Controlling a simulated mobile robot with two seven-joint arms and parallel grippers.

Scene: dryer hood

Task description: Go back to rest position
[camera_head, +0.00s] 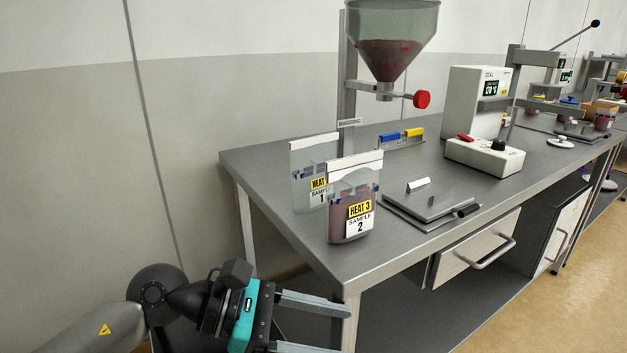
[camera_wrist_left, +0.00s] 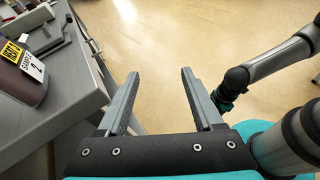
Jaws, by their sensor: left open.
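My left gripper (camera_head: 345,331) is low at the front left, beside and below the near corner of the grey metal table (camera_head: 275,190). Its two fingers are apart with nothing between them, and in the left wrist view it is open over bare floor (camera_wrist_left: 160,74). My right arm shows at the right of the left wrist view; a small dark and teal part at its end, seemingly the right gripper (camera_wrist_left: 222,103), is too small to show its jaws.
Two sample pouches, labelled 2 (camera_head: 352,208) and 1 (camera_head: 308,170), stand near the table's near-left corner. A hopper (camera_head: 390,45), a white sealing device (camera_head: 478,105) and a flat plate (camera_head: 425,205) stand farther back or right. Open floor (camera_head: 530,320) lies at right.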

